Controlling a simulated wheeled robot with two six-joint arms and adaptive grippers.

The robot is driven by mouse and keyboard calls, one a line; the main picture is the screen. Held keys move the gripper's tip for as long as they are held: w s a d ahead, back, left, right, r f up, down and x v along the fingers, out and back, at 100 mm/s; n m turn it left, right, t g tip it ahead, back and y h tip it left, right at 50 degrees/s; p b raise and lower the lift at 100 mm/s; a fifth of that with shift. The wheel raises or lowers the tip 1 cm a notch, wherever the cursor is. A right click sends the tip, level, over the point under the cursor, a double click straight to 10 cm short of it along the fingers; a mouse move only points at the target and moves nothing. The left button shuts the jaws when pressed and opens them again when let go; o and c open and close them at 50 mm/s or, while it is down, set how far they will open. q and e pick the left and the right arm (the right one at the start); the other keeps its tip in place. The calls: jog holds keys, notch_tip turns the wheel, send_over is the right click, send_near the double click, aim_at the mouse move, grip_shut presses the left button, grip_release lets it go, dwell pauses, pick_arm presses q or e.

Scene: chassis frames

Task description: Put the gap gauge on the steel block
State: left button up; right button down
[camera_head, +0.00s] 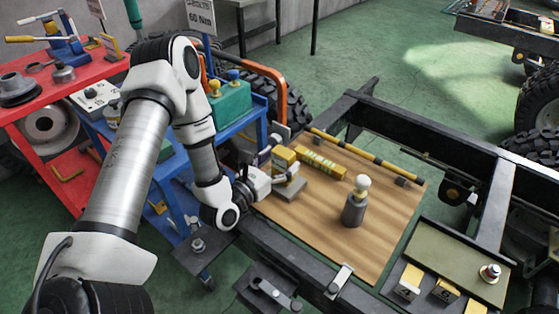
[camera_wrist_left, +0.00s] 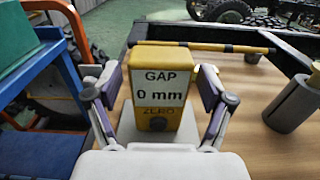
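The gap gauge (camera_head: 284,157) is a yellow box. The fingers are apart, with a visible gap at the left pad. My right gripper is not in view.
A yellow lettered bar (camera_head: 321,163) lies behind the gauge. A grey cylinder with a white ball (camera_head: 353,210) stands right on the wooden board (camera_head: 318,218). A black-yellow rod (camera_head: 362,153) runs along the back. Dark chassis rails (camera_head: 425,138) surround the board.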

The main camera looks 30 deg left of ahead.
pick_arm(q)
jog(key=shift+r, duration=0.1)
jog(key=shift+r+p, duration=0.2)
jog(key=shift+p, duration=0.1)
jog(key=shift+s+f, duration=0.15)
jog(key=shift+s, duration=0.25)
jog(key=s+a, duration=0.1)
jog(key=s, duration=1)
jog(key=shift+s, duration=0.15)
